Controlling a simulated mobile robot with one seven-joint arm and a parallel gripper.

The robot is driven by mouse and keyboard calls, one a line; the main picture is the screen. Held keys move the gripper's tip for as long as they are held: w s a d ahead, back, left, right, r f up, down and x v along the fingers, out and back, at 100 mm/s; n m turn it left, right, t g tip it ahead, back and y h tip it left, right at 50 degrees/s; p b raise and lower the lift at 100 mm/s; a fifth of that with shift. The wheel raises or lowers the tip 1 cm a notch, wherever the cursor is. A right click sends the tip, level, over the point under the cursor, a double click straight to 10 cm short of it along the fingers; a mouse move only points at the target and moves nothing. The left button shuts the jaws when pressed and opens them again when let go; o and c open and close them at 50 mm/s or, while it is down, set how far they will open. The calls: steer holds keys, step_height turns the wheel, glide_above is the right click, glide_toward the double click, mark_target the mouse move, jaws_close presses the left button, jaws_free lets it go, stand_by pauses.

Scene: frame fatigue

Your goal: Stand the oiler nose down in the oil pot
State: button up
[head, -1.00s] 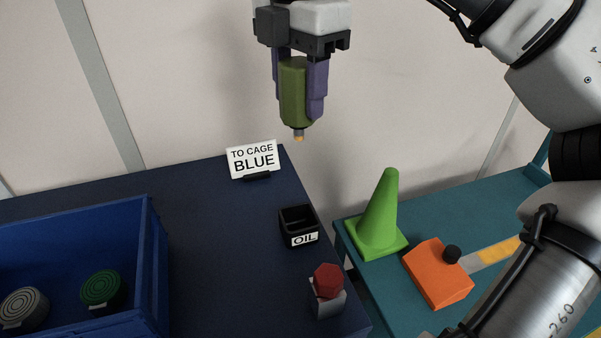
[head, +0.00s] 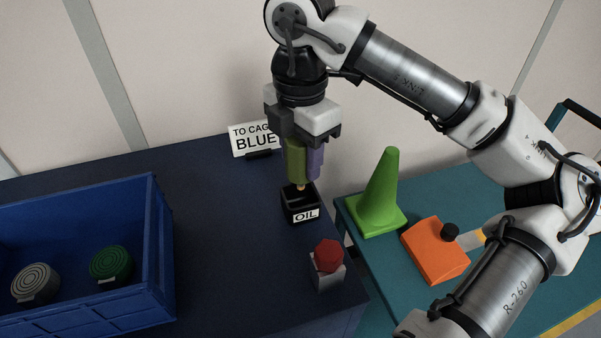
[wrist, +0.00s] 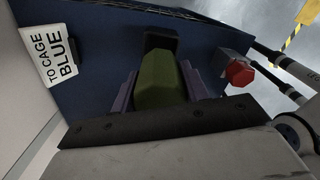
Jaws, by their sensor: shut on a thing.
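The oiler (head: 296,161) is an olive-green body with a small orange-tipped nose pointing down. My gripper (head: 303,168) is shut on it, with purple fingers on either side, and holds it upright. The oil pot (head: 301,208) is a small black open box with a white OIL label, on the dark blue table. The nose tip is at the pot's opening in the head view; I cannot tell whether it is inside the rim. In the wrist view the oiler (wrist: 160,80) fills the middle and partly hides the black pot (wrist: 161,40) beyond it.
A TO CAGE BLUE sign (head: 254,140) stands behind the pot. A red knob on a pale block (head: 328,262) is in front. A blue crate (head: 160,262) with round discs is at left. A green cone (head: 380,198) and orange block (head: 434,252) sit on the teal table.

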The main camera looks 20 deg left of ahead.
mark_target(301, 189)
steer(key=shift+f, duration=2.7)
steer(key=shift+f, duration=0.25)
steer(key=o, duration=1)
steer(key=shift+r+p, duration=0.25)
steer(key=shift+p, duration=0.2)
